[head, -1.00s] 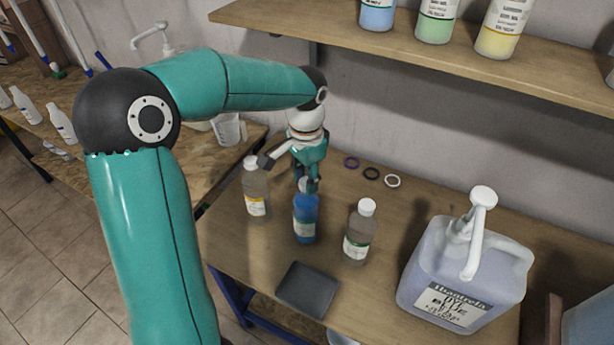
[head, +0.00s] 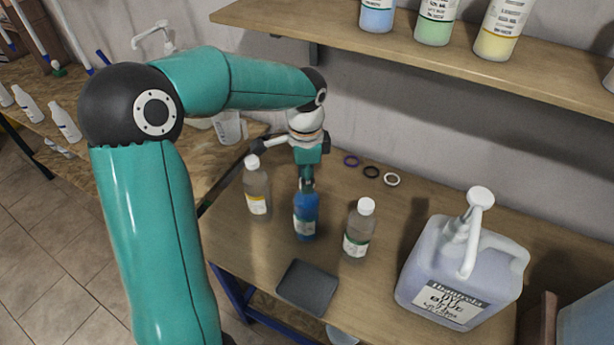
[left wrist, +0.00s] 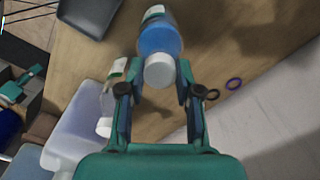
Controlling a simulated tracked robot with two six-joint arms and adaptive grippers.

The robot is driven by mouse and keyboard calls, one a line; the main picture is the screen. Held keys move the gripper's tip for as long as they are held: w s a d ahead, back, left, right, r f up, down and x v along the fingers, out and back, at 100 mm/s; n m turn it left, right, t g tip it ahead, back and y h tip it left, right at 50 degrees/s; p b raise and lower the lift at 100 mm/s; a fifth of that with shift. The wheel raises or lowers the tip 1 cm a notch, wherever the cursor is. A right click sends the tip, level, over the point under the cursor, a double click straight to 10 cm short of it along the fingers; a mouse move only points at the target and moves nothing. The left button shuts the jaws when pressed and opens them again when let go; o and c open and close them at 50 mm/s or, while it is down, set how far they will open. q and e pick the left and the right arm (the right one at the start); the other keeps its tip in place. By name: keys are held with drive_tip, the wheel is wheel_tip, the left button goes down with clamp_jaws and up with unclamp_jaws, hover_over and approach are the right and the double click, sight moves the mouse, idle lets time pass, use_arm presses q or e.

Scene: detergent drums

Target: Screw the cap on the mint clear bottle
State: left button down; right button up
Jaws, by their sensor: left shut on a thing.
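A clear bottle with a green-banded label (head: 358,232), which I take as the mint one, stands upright on the table with a white cap (head: 367,206) on top. It shows partly behind a finger in the left wrist view (left wrist: 117,75). Left of it stands a blue bottle (head: 306,216). My left gripper (head: 307,184) comes down over the blue bottle's top, shut on its white cap (left wrist: 159,71), which sits between the fingers in the left wrist view. In the head view the fingers hide that cap. My right gripper is out of view.
A clear bottle with a yellow-banded label (head: 257,190) stands just left of the blue one. A dark tray (head: 307,288) lies in front. A large jug with a pump (head: 462,265) stands right. Purple, black and white rings (head: 392,179) lie behind. A shelf (head: 420,45) overhangs the back.

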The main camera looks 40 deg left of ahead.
use_arm(q)
drive_tip(key=m+p, duration=0.1)
drive_tip(key=m, duration=0.3)
drive_tip(key=shift+s, duration=0.1)
drive_tip(key=c, duration=1.2)
unclamp_jaws()
drive_tip(key=shift+f+m, duration=0.1)
drive_tip(key=shift+m, duration=0.4)
drive_tip(key=o, duration=0.9)
drive_tip(key=shift+r+p, duration=1.25)
drive_tip(key=shift+r, duration=2.85)
